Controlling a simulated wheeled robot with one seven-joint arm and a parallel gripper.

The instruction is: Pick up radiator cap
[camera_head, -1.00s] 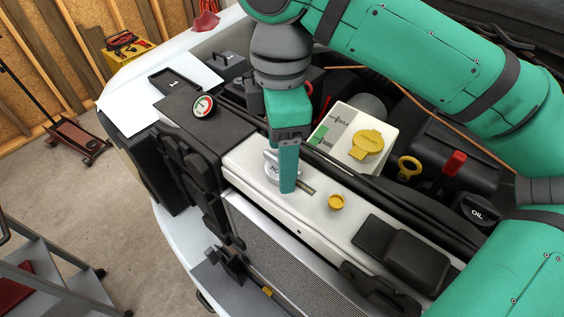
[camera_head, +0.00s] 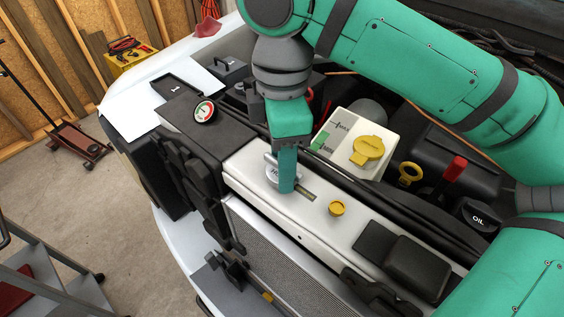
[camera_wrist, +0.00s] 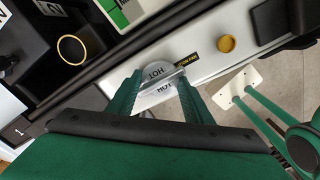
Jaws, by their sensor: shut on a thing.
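The radiator cap (camera_wrist: 155,73) is a silver-grey round cap with "HOT" lettering. It is on the pale top panel of the radiator (camera_head: 241,172). In the head view its left edge (camera_head: 270,174) shows beside my finger, which hides the rest. My gripper (camera_head: 287,188) points down at the cap. In the wrist view my gripper (camera_wrist: 158,88) has its two green fingers on either side of the cap's raised grip, shut on it. I cannot tell whether the cap is lifted off its neck.
A small yellow cap (camera_head: 337,208) sits to the right on the panel. The white coolant tank (camera_head: 341,133) with a yellow lid (camera_head: 368,151) stands behind. A round gauge (camera_head: 204,111) lies to the left on a black cover. A black block (camera_head: 418,265) is at the right.

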